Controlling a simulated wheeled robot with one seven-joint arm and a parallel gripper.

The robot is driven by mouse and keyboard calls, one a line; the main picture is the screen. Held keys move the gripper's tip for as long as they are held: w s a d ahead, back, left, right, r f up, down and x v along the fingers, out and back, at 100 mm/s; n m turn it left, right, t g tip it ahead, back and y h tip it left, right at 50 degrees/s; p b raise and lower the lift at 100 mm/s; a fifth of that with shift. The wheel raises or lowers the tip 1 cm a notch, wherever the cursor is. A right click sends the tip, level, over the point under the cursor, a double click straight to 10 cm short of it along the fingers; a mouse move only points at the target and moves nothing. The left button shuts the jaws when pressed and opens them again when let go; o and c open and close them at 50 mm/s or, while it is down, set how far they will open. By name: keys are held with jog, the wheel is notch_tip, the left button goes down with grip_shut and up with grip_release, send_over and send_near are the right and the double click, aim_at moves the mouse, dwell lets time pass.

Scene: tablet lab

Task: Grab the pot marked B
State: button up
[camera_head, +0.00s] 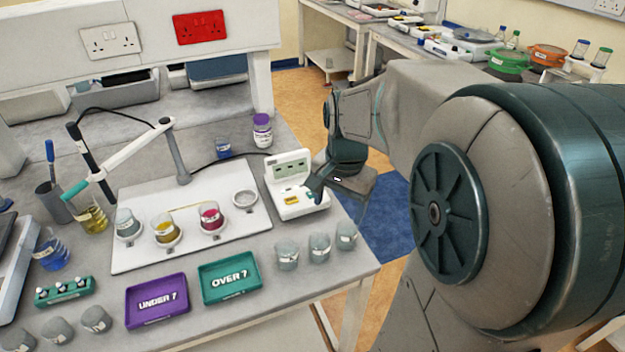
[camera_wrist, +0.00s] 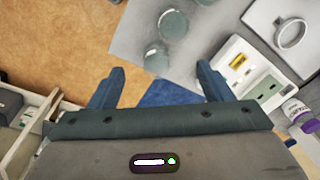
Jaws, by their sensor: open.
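Several small pots stand on the bench, and I cannot read which is marked B. On the white board (camera_head: 190,240) are a clear pot (camera_head: 128,226), a yellow-filled pot (camera_head: 166,230) and a red-filled pot (camera_head: 210,217), each with a small label. Three clear pots (camera_head: 287,254) (camera_head: 319,247) (camera_head: 346,235) stand at the bench's right front; they also show in the wrist view (camera_wrist: 174,24). My gripper (camera_head: 338,203) hangs by the bench's right edge, beside the white instrument. Its fingers (camera_wrist: 161,75) are apart and empty, over floor and bench edge in the wrist view.
A white instrument (camera_head: 297,186) stands near my gripper, with a purple-capped bottle (camera_head: 262,131) behind. A purple tray (camera_head: 157,302) and green tray (camera_head: 230,278) lie at the front. An empty ring (camera_head: 245,199) is on the board. A lamp arm (camera_head: 125,160) reaches over the left.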

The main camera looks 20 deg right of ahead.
jog(key=w+d+m+p, duration=0.1)
jog(key=w+d+m, duration=0.2)
jog(key=d+m, duration=0.1)
jog(key=p, duration=0.2)
send_near(345, 230)
jog(key=shift+g, duration=0.4)
jog(key=f, duration=0.2)
jog(key=s+f, duration=0.1)
jog(key=f, duration=0.1)
jog(key=a+f, duration=0.1)
jog(key=f, duration=0.2)
jog(key=shift+s+a, duration=0.1)
jog(key=shift+s, duration=0.05)
jog(key=shift+c, duration=0.3)
jog(key=c, duration=1)
